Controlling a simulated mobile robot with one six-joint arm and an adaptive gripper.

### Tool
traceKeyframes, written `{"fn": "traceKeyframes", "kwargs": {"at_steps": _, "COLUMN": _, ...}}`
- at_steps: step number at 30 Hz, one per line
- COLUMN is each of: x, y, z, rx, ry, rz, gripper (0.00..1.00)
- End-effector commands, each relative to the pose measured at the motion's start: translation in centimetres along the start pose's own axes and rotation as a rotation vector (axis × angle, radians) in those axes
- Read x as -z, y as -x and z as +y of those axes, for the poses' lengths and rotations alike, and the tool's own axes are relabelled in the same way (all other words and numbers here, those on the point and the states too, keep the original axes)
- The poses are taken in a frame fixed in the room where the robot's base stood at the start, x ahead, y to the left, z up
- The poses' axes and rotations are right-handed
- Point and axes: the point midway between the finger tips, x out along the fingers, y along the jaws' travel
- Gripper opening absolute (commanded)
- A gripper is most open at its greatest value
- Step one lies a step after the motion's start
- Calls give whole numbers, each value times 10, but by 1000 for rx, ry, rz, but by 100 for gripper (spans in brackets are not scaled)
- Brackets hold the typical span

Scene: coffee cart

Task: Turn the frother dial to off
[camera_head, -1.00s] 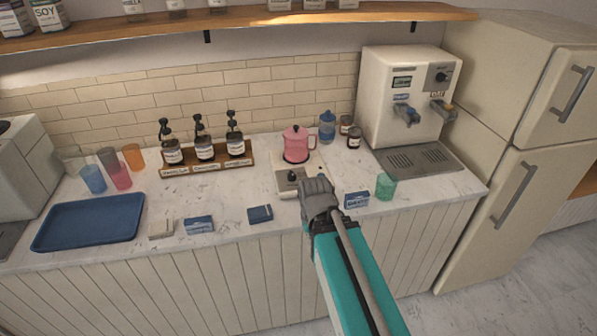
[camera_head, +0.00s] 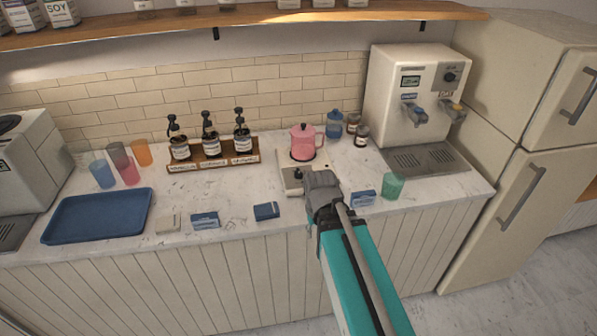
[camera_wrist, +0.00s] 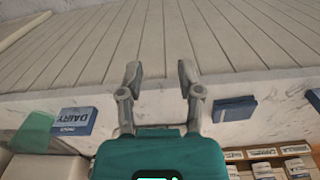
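The frother has a pale base (camera_head: 287,182) on the counter, with a pink pitcher (camera_head: 303,140) standing on it. Its dark dial (camera_head: 298,173) shows on the front of the base, too small to read its setting. My gripper (camera_head: 320,178) is in front of the base's right side and hides part of it; I cannot tell whether it touches. In the wrist view, my gripper's two fingers (camera_wrist: 160,73) are apart with nothing between them. The frother does not show in the wrist view.
A blue DAIRY box (camera_head: 362,199) and a green cup (camera_head: 393,185) stand right of my gripper. A small dark blue box (camera_head: 266,211) lies to its left. Pump bottles on a wooden rack (camera_head: 213,163) stand behind left; a dispenser (camera_head: 400,85) stands behind right.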

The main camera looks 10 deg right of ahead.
Motion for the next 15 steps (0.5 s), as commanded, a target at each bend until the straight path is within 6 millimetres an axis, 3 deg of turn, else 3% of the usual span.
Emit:
{"fn": "traceKeyframes", "kwargs": {"at_steps": 1, "x": 12, "y": 7, "z": -1, "rx": 0, "ry": -32, "rz": 0, "gripper": 65}}
{"fn": "traceKeyframes", "kwargs": {"at_steps": 4, "x": 33, "y": 16, "z": -2, "rx": 0, "ry": -128, "rz": 0, "gripper": 83}}
{"fn": "traceKeyframes", "kwargs": {"at_steps": 15, "x": 136, "y": 58, "z": -8, "rx": 1, "ry": -631, "rz": 0, "gripper": 83}}
